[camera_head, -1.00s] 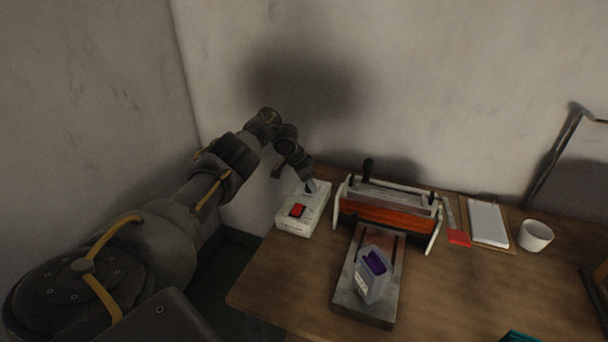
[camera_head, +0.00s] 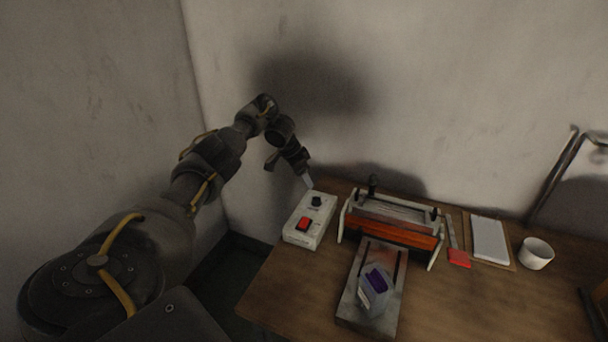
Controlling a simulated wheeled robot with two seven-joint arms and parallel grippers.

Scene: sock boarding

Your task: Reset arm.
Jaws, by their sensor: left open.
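My left arm comes in from the left and bends down at the wrist. My left gripper (camera_head: 308,181) is open and empty, above and behind the far end of a white control box (camera_head: 311,219). The box has a red switch (camera_head: 304,224) and a dark knob (camera_head: 317,200), both in plain view. The gripper looks apart from the box. My right gripper is not in view.
Right of the box stands a white-framed machine (camera_head: 395,222) with an orange front. A grey plate (camera_head: 358,315) before it bears a grey and purple item (camera_head: 375,289). A red-ended tool (camera_head: 459,257), white pad (camera_head: 489,239) and white cup (camera_head: 536,254) lie further right.

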